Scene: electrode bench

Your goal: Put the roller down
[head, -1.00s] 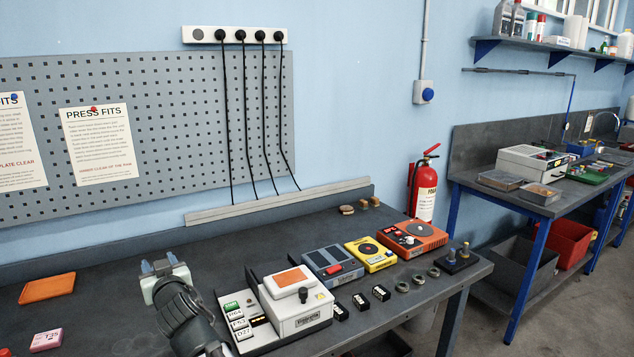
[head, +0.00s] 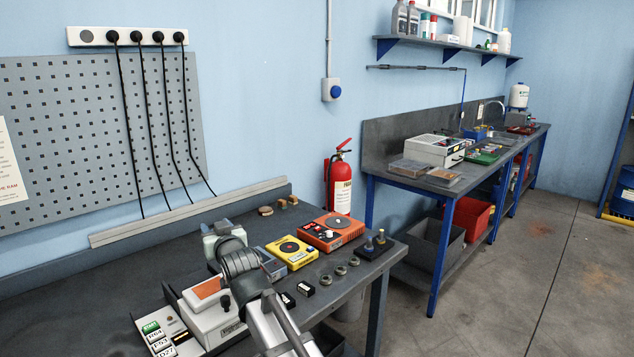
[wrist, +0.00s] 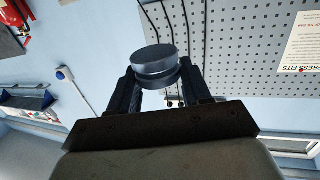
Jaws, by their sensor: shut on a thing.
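My gripper (head: 222,232) hangs over the bench in the head view, with my arm link reaching up from the bottom. From there it overlaps the white press-like machine (head: 212,318) and part of the blue-grey device behind it. In the wrist view, my gripper's two dark fingers stand apart with a dark blue-grey round roller (wrist: 155,60) held between their tips. The roller is clear of any surface in that view, with the wall and pegboard behind it. In the head view the roller is hidden or too small to make out.
A yellow device (head: 290,252) and an orange device (head: 331,231) stand to the right on the dark bench (head: 80,305). Small black blocks, several metal rings (head: 340,271) and a stand with pegs (head: 376,246) line the front edge. The bench's left part looks clear.

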